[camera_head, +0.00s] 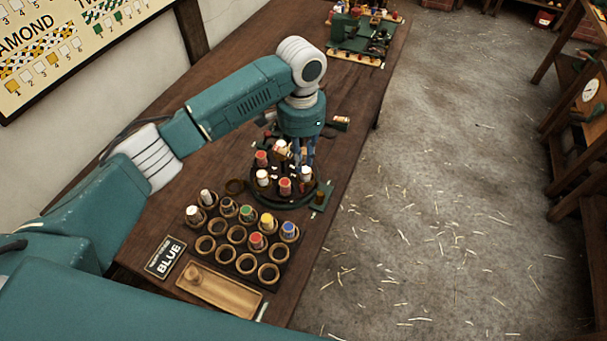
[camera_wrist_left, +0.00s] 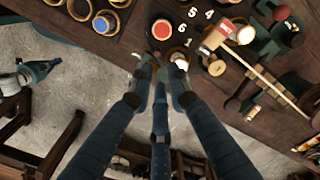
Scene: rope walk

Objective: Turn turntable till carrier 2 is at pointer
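The turntable (camera_head: 262,198) is a dark disc on the bench, with red-topped and white-topped bobbins standing around it. In the left wrist view, white numerals 5, 4, 6 and 1 show on it; I cannot make out a 2. A small green piece (camera_head: 321,197) at its right edge may be the pointer. My left gripper (camera_head: 304,163) points down over the turntable's right part, close to a white-topped bobbin (camera_head: 306,174). In the left wrist view its fingertips (camera_wrist_left: 161,78) are apart, with that bobbin (camera_wrist_left: 180,62) beside one tip. Contact is unclear. My right gripper is out of view.
A rack (camera_head: 228,236) of ring holders with several bobbins stands in front of the turntable. A wooden tray (camera_head: 217,288) and a BLUE sign (camera_head: 165,256) lie nearer. A green fixture (camera_head: 358,38) stands at the bench's far end. The straw-strewn floor (camera_head: 430,210) to the right is open.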

